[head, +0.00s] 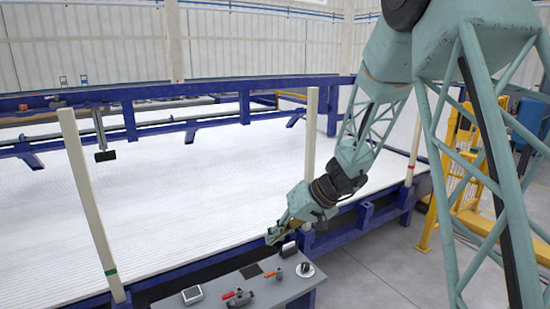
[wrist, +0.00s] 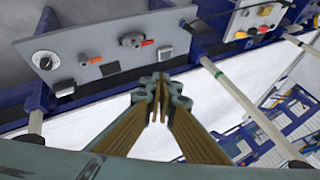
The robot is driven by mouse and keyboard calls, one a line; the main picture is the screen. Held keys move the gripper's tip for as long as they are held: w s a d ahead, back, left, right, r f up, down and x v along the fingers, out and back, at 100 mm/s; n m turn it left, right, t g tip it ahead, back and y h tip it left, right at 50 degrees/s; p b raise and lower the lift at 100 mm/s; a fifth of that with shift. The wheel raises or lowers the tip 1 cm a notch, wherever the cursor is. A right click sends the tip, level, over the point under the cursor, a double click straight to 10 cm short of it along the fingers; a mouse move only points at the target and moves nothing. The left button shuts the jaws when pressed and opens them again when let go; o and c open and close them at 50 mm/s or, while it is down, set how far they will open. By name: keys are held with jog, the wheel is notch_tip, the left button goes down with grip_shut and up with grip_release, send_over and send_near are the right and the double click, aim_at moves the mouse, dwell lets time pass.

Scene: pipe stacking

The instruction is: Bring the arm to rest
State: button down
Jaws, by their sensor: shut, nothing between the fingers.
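My gripper (head: 275,236) is at the end of my green lattice arm in the head view. It hangs just behind the top edge of the grey control panel, above the blue frame. The wrist view shows my gripper (wrist: 161,84) with its fingers brought together and nothing between them. No pipe is in the gripper.
The grey control panel (head: 215,292) with knobs and red levers stands close below the gripper. Cream posts (head: 90,205) rise along the blue frame (head: 345,222). White pipes (head: 190,190) fill the bed behind. A yellow guard (head: 440,185) stands right.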

jog(key=s+d+r+h, duration=0.1)
jog(key=s+d+r, duration=0.3)
jog(key=s+r, duration=0.7)
jog(key=s+d+r+h, duration=0.1)
jog(key=s+d+r, duration=0.2)
jog(key=s+r, duration=0.75)
jog(key=s+d+m+h, duration=0.1)
jog(key=s+d, duration=0.4)
jog(key=s, duration=0.4)
jog(key=s+d+r+m+h, duration=0.1)
jog(key=s+d+h, duration=0.1)
jog(key=s+d, duration=0.3)
jog(key=s+d+m+t+h, duration=0.1)
jog(key=s+d, duration=0.4)
jog(key=s, duration=0.9)
jog(key=shift+r+m+h, duration=0.3)
jog(key=shift+r+h, duration=0.05)
jog(key=shift+h, duration=0.25)
jog(key=shift+a, duration=0.1)
dwell(0.3)
